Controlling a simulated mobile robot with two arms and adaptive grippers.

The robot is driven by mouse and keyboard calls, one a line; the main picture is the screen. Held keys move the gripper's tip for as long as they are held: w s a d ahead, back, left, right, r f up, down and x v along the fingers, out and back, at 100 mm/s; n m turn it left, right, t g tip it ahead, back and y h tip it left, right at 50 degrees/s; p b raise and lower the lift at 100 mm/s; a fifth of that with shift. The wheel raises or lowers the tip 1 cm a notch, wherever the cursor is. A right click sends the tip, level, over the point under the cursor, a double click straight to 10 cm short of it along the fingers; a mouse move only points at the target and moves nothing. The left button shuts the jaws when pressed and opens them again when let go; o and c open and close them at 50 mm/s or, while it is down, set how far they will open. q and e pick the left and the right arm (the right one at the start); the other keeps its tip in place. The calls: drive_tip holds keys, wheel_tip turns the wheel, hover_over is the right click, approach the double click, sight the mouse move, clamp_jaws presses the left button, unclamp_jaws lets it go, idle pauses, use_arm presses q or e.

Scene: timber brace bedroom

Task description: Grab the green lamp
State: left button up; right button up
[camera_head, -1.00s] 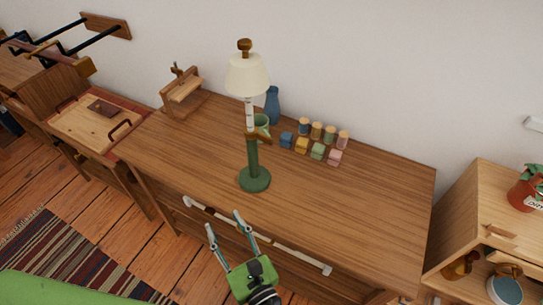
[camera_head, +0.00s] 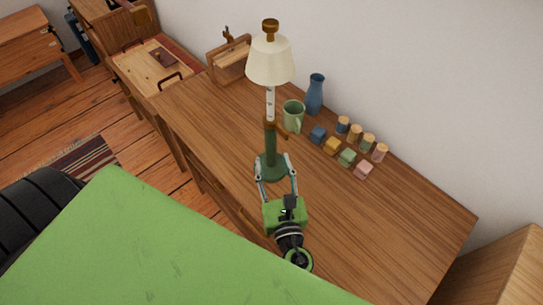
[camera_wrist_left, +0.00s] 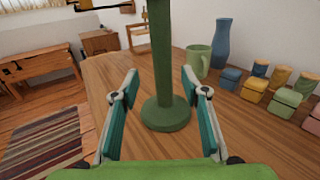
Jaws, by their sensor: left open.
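The green lamp (camera_head: 270,150) stands upright on the wooden desk, with a cream shade (camera_head: 270,60) and a round green base. In the left wrist view its green post (camera_wrist_left: 162,50) and base (camera_wrist_left: 166,113) show between and just beyond the fingers; the shade is out of that view. My left gripper (camera_head: 275,165) is open, its fingertips pointing at the lamp's lower part from the front. In the left wrist view the open left gripper (camera_wrist_left: 162,88) has empty space between its fingers. My right gripper is not in view.
A green mug (camera_head: 292,115) and a blue vase (camera_head: 315,95) stand close behind the lamp. Several small coloured blocks (camera_head: 346,157) and jars (camera_head: 368,142) sit to the right. The desk top (camera_head: 390,215) is bare at the right front.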

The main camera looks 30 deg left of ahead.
sight(272, 150)
use_arm(q)
drive_tip(key=shift+x, duration=0.85)
drive_tip(key=x, duration=0.5)
drive_tip(key=shift+w+d+r+b, duration=0.1)
drive_tip(key=shift+d+r+b, duration=0.15)
drive_tip(key=shift+b, duration=0.05)
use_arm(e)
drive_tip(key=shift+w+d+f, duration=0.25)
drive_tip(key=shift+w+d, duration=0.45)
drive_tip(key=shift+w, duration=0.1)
use_arm(q)
clamp_jaws()
drive_tip(key=shift+r, duration=0.15)
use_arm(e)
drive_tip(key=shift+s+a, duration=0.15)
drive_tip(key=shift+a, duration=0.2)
